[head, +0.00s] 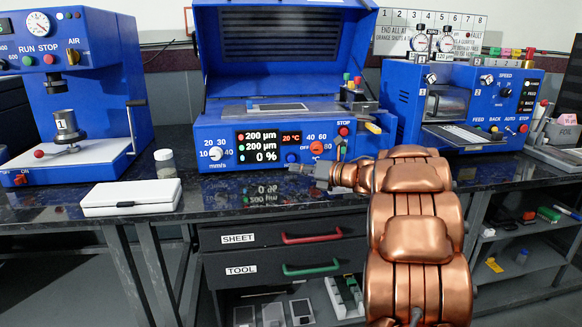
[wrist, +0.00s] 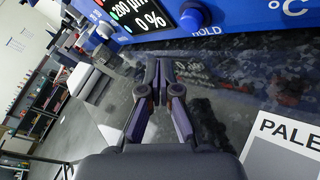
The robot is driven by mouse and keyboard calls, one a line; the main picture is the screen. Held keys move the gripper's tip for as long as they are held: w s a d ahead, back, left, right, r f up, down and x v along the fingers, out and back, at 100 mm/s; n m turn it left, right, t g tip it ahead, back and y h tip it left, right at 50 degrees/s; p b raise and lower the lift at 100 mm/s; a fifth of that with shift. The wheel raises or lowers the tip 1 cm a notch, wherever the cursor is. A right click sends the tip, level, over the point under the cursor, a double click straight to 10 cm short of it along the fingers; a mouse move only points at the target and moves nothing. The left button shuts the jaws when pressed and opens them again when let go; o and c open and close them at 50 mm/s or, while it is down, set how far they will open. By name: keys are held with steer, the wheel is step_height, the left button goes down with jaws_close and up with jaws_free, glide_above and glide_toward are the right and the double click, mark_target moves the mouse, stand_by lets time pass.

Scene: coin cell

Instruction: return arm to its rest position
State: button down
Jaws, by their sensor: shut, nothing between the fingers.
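My copper arm (head: 415,220) rises from the lower right of the head view, and its wrist bends left over the bench front. My gripper (head: 293,168) is small there, in front of the blue coating machine (head: 285,135). In the wrist view my gripper (wrist: 159,62) has its fingertips together with nothing between them. It is above the dark speckled benchtop, close to the machine's front panel (wrist: 230,12).
A white flat case (head: 130,197) and a small jar (head: 165,163) are left on the dark bench (head: 225,205). Blue machines stand left (head: 75,100) and right (head: 460,105). Drawers labelled SHEET (head: 265,238) and TOOL (head: 270,268) are under the bench.

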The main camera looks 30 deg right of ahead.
steer(key=shift+s+a+b, duration=0.3)
steer(key=shift+s+b, duration=0.05)
steer(key=shift+s, duration=0.35)
step_height(320, 180, up, 12)
steer(key=w+d+m+t+h+p, duration=0.1)
steer(key=w+d+m+h+p, duration=0.1)
steer(key=m+h+p, duration=0.55)
steer(key=s+a+r+m+g+h+p, duration=0.2)
steer(key=s+r+m+g+h+p, duration=0.35)
steer(key=m+p, duration=0.5)
steer(key=s+a+m+g+y+p, duration=0.2)
steer(key=s+a+m+g+p, duration=0.2)
steer(key=s+a, duration=0.5)
steer(key=s+a+m+g+y+p, duration=0.2)
steer(key=s+a, duration=0.7)
steer(key=s, duration=0.9)
steer(key=s+a+m+g+y+p, duration=0.2)
steer(key=s+a+m+g+p, duration=0.4)
steer(key=s, duration=0.8)
steer(key=a+m+p, duration=0.2)
steer(key=a+m, duration=0.1)
steer(key=a, duration=0.1)
steer(key=shift+f+y+p, duration=0.4)
